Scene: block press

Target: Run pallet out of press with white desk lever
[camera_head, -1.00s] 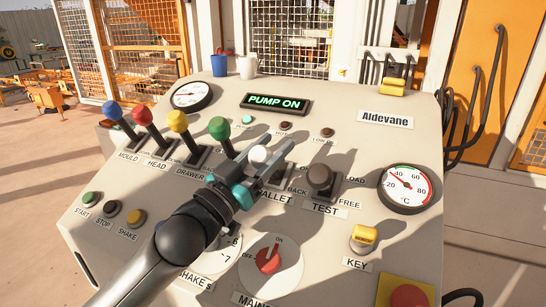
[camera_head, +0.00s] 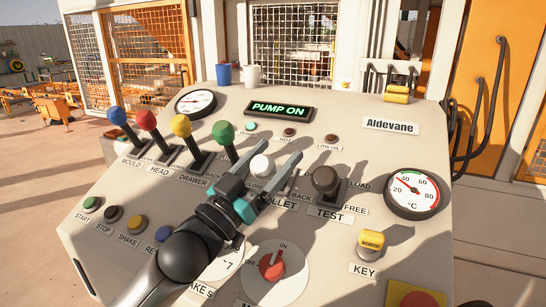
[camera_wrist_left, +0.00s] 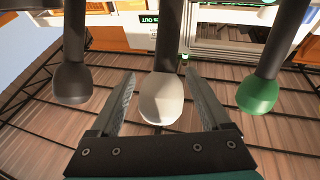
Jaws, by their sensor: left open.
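The white-knobbed pallet lever (camera_head: 262,167) stands on the sloped control desk, in the row of levers above the partly covered PALLET label. My left gripper (camera_head: 270,158) is open, with its two fingers on either side of the white knob in the head view. In the left wrist view the white knob (camera_wrist_left: 162,100) lies between the open fingertips (camera_wrist_left: 165,90), with gaps visible on both sides. Whether the fingers touch the lever's stem cannot be told. My right gripper is not in view.
The green lever (camera_head: 223,133) stands close on the left and the dark test lever (camera_head: 325,182) on the right. The display (camera_head: 278,110) reads PUMP ON. A blue cup (camera_head: 223,75) and white mug (camera_head: 252,75) stand at the desk's back edge.

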